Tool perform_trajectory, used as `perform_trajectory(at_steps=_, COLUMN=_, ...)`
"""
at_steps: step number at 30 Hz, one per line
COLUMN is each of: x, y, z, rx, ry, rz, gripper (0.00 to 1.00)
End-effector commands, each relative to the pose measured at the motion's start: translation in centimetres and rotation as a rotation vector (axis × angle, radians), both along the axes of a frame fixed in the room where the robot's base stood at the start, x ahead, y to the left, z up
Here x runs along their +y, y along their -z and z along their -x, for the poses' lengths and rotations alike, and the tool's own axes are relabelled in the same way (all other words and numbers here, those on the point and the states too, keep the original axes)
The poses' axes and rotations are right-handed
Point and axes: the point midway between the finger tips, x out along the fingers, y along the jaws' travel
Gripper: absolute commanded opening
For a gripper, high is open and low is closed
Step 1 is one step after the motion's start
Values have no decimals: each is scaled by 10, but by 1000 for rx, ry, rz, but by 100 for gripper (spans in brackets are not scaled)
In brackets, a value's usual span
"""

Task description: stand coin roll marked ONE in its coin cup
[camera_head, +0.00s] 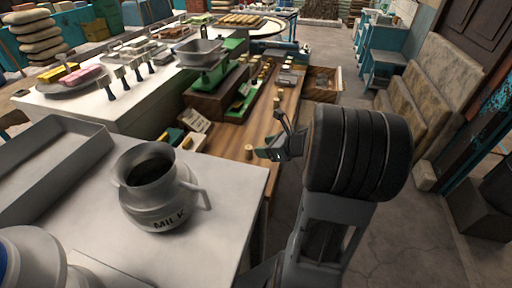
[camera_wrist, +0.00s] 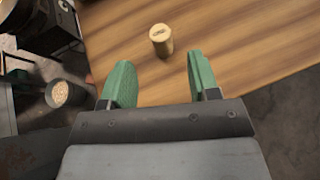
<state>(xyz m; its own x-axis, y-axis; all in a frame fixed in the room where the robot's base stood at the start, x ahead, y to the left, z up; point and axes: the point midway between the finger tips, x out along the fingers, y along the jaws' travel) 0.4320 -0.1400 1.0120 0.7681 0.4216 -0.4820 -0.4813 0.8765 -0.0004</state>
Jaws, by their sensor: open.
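In the wrist view a tan coin roll (camera_wrist: 161,42) stands upright on the wooden table, with a dark mark on its top too small to read. My gripper (camera_wrist: 159,64) is open and empty. Its two green fingers are apart, and the roll shows beyond and between their tips, not held. In the head view my gripper (camera_head: 276,138) is over the wooden table, and a small tan roll (camera_head: 248,151) stands just left of and below it. Several other small tan cylinders stand farther back on the table. I cannot tell which is marked ONE, or pick out its coin cup.
The wooden table (camera_head: 231,142) is bare around the near roll. A green scale (camera_head: 205,72) and boxes stand along its left side. A milk jug (camera_head: 158,185) stands on the white counter (camera_head: 87,190) at the front left. A bucket (camera_wrist: 60,94) shows at the wrist view's left.

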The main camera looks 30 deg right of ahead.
Motion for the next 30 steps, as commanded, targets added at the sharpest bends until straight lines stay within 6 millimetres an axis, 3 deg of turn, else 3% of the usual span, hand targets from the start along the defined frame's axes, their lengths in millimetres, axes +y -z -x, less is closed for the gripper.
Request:
perform_trajectory(at_steps=9, x=-21, y=-23, z=37, rx=-1, ry=3, rz=0, gripper=56)
perform_trajectory(at_steps=11, x=-23, y=-26, z=41, rx=0, ry=0, rz=1, gripper=60)
perform_trajectory(at_steps=14, x=-17, y=-28, z=41, rx=1, ry=-24, rz=-2, gripper=60)
perform_trajectory(at_steps=17, x=3, y=-26, z=32, rx=11, ry=-90, rz=-13, gripper=60)
perform_trajectory(at_steps=20, x=24, y=-41, z=0, rx=-33, ry=-152, rz=-15, gripper=60)
perform_trajectory(at_steps=22, x=24, y=-61, z=-45, rx=-85, ry=-61, rz=-15, gripper=60)
perform_trajectory(at_steps=24, x=14, y=-79, z=-84, rx=-107, ry=107, rz=-62, gripper=60)
perform_trajectory(at_steps=27, x=-3, y=-104, z=-128, rx=-112, ry=377, rz=-192, gripper=60)
perform_trajectory(at_steps=30, x=-22, y=-125, z=-160, rx=-96, ry=678, rz=-393, gripper=60)
